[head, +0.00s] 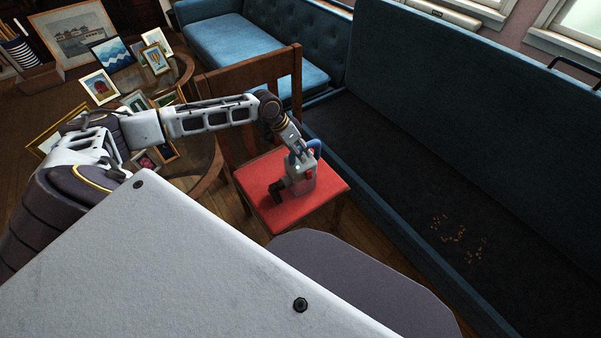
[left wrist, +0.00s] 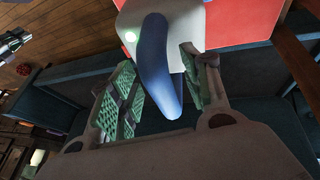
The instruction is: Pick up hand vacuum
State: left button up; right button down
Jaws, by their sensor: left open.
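The hand vacuum (head: 300,183) stands on the red seat of a wooden chair. It has a grey body, a blue handle (head: 314,147), a red spot and a dark nozzle (head: 278,191) pointing left. My left gripper (head: 299,150) is at the top of the vacuum, partly hiding it. In the left wrist view the blue handle (left wrist: 156,65) lies between the open green-padded fingers (left wrist: 160,95), with a gap visible on the left side. Contact on the right side cannot be told. The right gripper is not in view.
The chair's red seat (head: 329,180) is beside a long blue sofa (head: 455,110), with crumbs (head: 458,238) on its cushion. A round table with several framed pictures (head: 100,87) stands at the left. The chair back (head: 235,135) rises behind my left arm.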

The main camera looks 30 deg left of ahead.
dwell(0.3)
pick_arm(q)
grip_shut()
dwell(0.3)
jog(key=shift+r, duration=0.1)
